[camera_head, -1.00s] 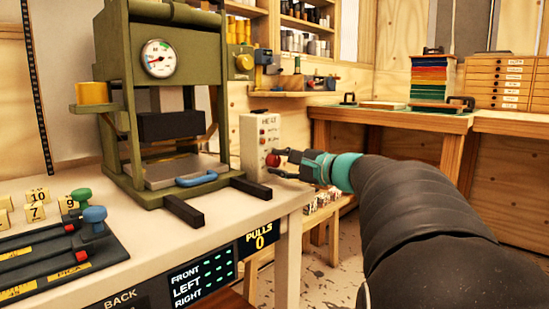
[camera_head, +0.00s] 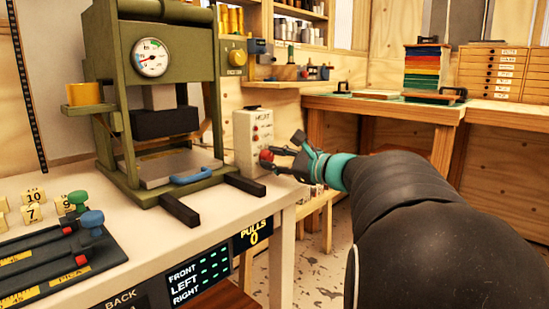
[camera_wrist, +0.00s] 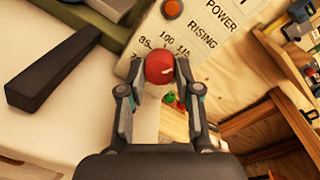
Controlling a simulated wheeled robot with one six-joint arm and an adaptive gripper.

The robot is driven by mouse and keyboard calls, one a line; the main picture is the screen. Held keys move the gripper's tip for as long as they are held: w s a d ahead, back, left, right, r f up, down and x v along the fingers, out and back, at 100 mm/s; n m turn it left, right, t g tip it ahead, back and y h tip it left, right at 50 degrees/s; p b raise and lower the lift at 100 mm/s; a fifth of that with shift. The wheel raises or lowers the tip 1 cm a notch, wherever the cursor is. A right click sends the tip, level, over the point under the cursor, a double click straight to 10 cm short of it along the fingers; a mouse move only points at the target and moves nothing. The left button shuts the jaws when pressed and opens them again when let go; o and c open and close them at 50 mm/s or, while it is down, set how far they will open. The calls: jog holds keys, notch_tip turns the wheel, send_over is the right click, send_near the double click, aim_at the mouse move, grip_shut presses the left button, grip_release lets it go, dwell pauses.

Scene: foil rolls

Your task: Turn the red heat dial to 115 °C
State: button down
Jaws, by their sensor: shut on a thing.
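The red heat dial (camera_wrist: 160,66) is on the front of the pale heat control box (camera_head: 246,142), low on its face. In the wrist view the numbers 85, 100 and 115 are printed around it. My gripper (camera_wrist: 158,70) is shut on the dial, with one finger on each side. It also shows in the head view (camera_head: 272,158) at the box's front. The wrist view is tilted. I cannot make out the dial's pointer, so its setting is not clear.
A black foot bar (camera_head: 245,183) reaches toward the table edge near the box. Right of the box is open space before the back bench (camera_head: 390,108).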

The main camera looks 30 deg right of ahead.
jog(key=c, duration=0.8)
grip_release()
jog(key=shift+d, duration=0.1)
jog(key=v, duration=1.2)
jog(key=shift+w, duration=0.1)
